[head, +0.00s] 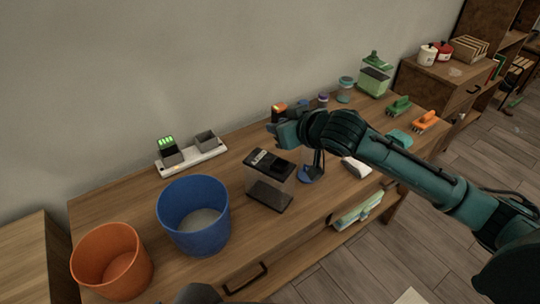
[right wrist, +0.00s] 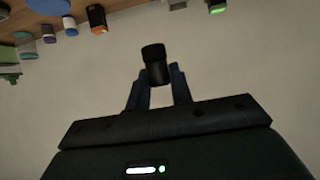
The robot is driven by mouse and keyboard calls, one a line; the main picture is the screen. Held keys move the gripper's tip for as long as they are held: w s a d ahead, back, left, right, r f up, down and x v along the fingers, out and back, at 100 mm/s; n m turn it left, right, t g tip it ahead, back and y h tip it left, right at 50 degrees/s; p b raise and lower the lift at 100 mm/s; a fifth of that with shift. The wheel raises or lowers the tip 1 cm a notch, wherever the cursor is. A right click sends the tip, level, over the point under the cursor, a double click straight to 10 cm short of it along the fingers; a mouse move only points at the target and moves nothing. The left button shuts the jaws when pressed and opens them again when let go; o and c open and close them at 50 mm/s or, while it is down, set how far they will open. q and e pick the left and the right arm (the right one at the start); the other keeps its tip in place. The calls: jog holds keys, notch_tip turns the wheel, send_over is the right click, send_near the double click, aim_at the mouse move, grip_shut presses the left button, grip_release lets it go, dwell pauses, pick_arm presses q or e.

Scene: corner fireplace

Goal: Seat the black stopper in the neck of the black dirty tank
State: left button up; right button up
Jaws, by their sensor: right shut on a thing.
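The black dirty tank (head: 270,190) stands on the wooden table near the middle of the head view, a see-through box with a black top; its neck is too small to make out. My right gripper (head: 276,130) is raised behind and above the tank, apart from it. In the right wrist view my right gripper (right wrist: 158,88) is shut on the black stopper (right wrist: 155,62), a short dark cylinder that sticks out past the fingertips. The stopper cannot be made out in the head view. My left gripper is not in view.
A blue bin (head: 194,216) and an orange bin (head: 112,262) stand left of the tank. A white charging dock (head: 192,160) lies by the wall. A green tank (head: 374,82) and green and orange brushes (head: 424,121) stand to the right. A drawer below is open.

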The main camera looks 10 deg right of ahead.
jog(key=shift+w+d+f, duration=0.1)
jog(key=shift+w+f, duration=0.1)
notch_tip(320, 180, down, 5)
jog(key=shift+s+f, duration=0.1)
notch_tip(320, 180, down, 4)
jog(key=shift+r, duration=0.15)
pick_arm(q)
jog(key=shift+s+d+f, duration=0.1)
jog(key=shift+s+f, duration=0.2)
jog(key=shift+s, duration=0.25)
pick_arm(e)
jog(key=shift+f, duration=0.2)
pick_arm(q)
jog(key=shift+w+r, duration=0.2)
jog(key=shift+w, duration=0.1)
pick_arm(e)
jog(key=o, duration=0.9)
jog(key=shift+f, duration=0.1)
jog(key=shift+o, duration=0.2)
